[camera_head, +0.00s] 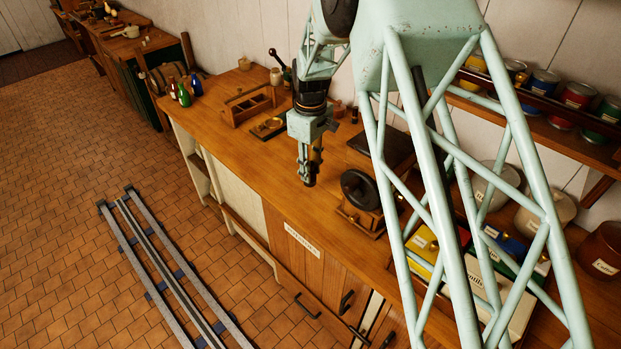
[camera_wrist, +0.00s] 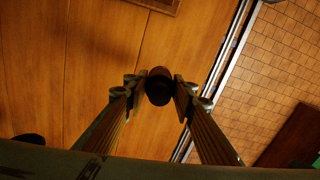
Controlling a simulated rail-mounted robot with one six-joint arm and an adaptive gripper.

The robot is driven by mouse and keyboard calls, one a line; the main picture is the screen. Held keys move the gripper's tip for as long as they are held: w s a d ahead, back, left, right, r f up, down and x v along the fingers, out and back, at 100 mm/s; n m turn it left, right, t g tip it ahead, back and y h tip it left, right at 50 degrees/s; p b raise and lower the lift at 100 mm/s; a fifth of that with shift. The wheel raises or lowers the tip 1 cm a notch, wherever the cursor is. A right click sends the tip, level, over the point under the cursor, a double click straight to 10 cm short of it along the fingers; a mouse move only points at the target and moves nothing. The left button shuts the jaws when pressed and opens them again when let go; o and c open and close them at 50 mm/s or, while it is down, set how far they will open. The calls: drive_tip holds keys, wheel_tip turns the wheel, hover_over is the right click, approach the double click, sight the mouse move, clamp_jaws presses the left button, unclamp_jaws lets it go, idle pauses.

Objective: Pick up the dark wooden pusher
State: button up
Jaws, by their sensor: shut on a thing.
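The dark wooden pusher (camera_wrist: 158,86) shows end-on in the wrist view as a dark, rounded piece between the fingertips. My gripper (camera_wrist: 159,92) is shut on it, with one finger on each side. In the head view, my gripper (camera_head: 309,172) points down over the wooden counter (camera_head: 262,152), left of the dark round wheel. There the pusher is mostly hidden by the fingers. I cannot tell whether its lower end touches the counter.
The hand-wheeled box (camera_head: 359,189) stands right of my gripper. A wooden divided caddy (camera_head: 249,104) and small bottles (camera_head: 184,95) stand farther back. Tins and boxes (camera_head: 424,245) crowd the right. The counter's front edge drops to a tiled floor (camera_head: 70,190).

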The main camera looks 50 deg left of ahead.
drive_tip(key=shift+r, duration=2.3)
